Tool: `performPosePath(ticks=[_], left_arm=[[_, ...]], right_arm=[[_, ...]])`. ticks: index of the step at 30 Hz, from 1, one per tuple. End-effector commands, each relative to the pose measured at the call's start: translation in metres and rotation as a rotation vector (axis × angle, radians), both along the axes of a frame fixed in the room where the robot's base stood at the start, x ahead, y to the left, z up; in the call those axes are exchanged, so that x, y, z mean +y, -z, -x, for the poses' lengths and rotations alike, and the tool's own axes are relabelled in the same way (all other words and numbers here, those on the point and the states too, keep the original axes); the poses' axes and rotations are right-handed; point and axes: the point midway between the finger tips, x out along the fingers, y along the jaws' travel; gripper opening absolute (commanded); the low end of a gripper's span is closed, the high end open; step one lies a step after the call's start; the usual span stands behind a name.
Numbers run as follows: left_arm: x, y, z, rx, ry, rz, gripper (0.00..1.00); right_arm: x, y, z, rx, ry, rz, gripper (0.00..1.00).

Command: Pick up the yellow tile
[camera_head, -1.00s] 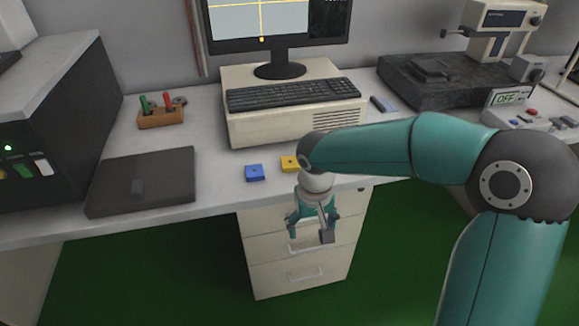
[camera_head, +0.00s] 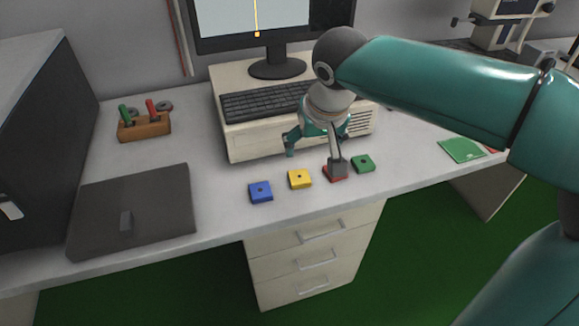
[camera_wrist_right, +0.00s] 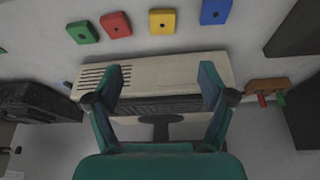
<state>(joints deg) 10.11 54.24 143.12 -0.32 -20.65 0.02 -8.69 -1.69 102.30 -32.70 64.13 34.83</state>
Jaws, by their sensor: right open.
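The yellow tile (camera_head: 300,179) lies flat on the desk between the blue tile (camera_head: 260,191) and the red tile (camera_head: 335,174), with the green tile (camera_head: 363,163) at the right end. Each has a dark hole in its middle. My right gripper (camera_head: 318,143) is open and empty, above the desk behind the yellow tile and in front of the computer case. A grey part of my wrist hides some of the red tile. In the right wrist view, the yellow tile (camera_wrist_right: 162,21) is at the top, beyond the open fingers (camera_wrist_right: 163,80). My left gripper is not in view.
The beige computer case (camera_head: 240,142) with keyboard (camera_head: 262,103) and monitor (camera_head: 277,68) stands close behind the gripper. A dark flat box (camera_head: 150,205) and a wooden tool holder (camera_head: 144,127) are at left. A green card (camera_head: 461,149) lies at right. The desk's front edge is near the tiles.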

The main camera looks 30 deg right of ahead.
Motion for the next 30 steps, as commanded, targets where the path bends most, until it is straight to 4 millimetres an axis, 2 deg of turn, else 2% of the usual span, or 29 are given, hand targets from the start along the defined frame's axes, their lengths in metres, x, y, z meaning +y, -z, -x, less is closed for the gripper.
performPosePath(ticks=[5, 18, 30], left_arm=[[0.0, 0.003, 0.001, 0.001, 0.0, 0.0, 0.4], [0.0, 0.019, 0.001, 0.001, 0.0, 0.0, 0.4], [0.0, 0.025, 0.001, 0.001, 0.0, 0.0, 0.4]], right_arm=[[-0.001, 0.011, -0.004, 0.0, 0.0, 0.0, 0.81], [-0.013, 0.092, -0.033, 0.003, 0.002, -0.001, 0.81], [-0.016, 0.124, -0.043, 0.002, 0.002, -0.001, 0.81]])
